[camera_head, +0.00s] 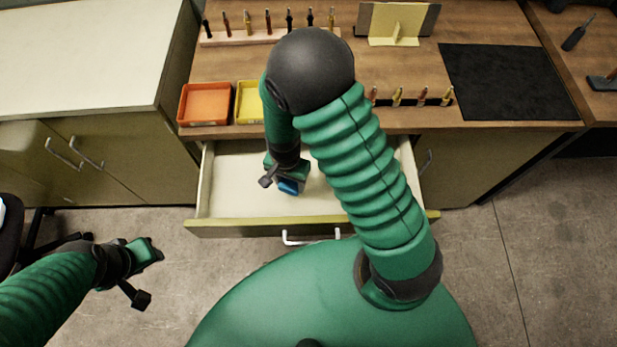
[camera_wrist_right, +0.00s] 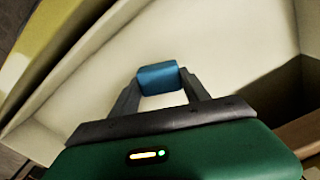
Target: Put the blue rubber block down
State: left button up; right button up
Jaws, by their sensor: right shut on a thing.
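The blue rubber block (camera_head: 290,187) is between the fingers of my right gripper (camera_head: 287,182), over the open drawer (camera_head: 231,187) in the head view. In the right wrist view the block (camera_wrist_right: 158,78) sits between the two grey fingertips, which are shut on it. The pale drawer floor (camera_wrist_right: 225,45) lies behind it. I cannot tell whether the block touches the floor. My left gripper (camera_head: 150,272) is over the concrete floor at the lower left, and whether it is open is unclear.
An orange tray (camera_head: 205,103) and a yellow tray (camera_head: 249,103) stand on the bench above the drawer. Racks of tools (camera_head: 268,30) and a black mat (camera_head: 507,82) are also on the bench. The drawer's front edge (camera_head: 310,226) stands out towards me.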

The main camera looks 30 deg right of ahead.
send_over(309, 184)
jog(key=shift+d+f, duration=0.15)
jog(key=shift+f, duration=0.5)
jog(key=f, duration=0.2)
jog(key=shift+a+f, duration=0.2)
jog(key=shift+f, duration=0.2)
jog(key=shift+c, duration=0.6)
jog(key=o, duration=1.3)
